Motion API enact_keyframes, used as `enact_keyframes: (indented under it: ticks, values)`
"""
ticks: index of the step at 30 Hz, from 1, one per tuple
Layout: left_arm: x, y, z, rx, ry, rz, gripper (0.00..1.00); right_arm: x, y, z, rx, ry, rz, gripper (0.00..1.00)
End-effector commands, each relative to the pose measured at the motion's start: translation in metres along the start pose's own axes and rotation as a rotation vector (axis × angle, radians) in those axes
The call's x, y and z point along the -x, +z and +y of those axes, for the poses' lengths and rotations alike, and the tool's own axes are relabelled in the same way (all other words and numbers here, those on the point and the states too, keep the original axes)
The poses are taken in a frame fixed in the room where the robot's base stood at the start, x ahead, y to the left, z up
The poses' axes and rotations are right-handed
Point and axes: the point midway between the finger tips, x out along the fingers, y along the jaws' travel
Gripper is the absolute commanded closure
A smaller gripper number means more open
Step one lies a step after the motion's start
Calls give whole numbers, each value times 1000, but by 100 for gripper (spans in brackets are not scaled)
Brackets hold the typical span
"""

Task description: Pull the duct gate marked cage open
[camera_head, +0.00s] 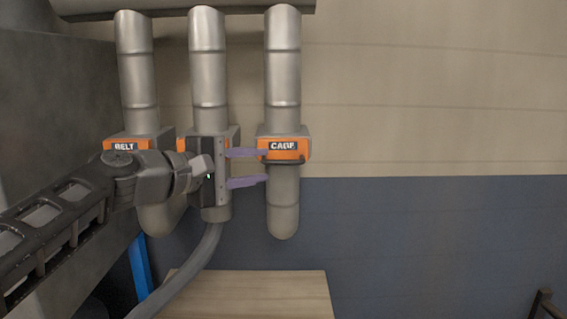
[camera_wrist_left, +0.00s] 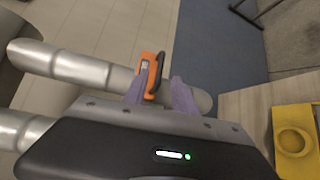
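The duct gate marked CAGE (camera_head: 284,149) is an orange-fronted box on the rightmost grey vertical pipe, with a dark handle (camera_head: 284,162) along its lower front. In the left wrist view the orange gate (camera_wrist_left: 149,72) and its dark loop handle (camera_wrist_left: 157,72) lie ahead, between the finger tips or just beyond them. My left gripper (camera_head: 264,167) is open, its two purple fingers one above the other, pointing right at the gate. It also shows in the left wrist view (camera_wrist_left: 158,85). Whether a finger touches the gate I cannot tell. My right gripper is not in view.
The gate marked BELT (camera_head: 126,146) is on the left pipe. A middle gate (camera_head: 185,143) is mostly hidden behind my left wrist. A grey hose (camera_head: 190,277) hangs below, above a wooden surface (camera_head: 262,292). A yellow object (camera_wrist_left: 295,140) shows in the wrist view. Space right of CAGE is clear.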

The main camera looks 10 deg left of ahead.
Motion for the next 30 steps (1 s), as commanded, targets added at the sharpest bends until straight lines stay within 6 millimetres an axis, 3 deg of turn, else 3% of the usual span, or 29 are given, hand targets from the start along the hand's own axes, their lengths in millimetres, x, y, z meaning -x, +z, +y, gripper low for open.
enact_keyframes:
  ticks: [15, 26, 30]
  values:
    - [-67, 1, 2, 1, -2, -3, 68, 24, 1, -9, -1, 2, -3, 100]
    - [-76, 0, -1, -1, -1, 0, 68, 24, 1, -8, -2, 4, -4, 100]
    - [-76, 0, 0, -1, -1, 0, 77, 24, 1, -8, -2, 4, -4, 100]
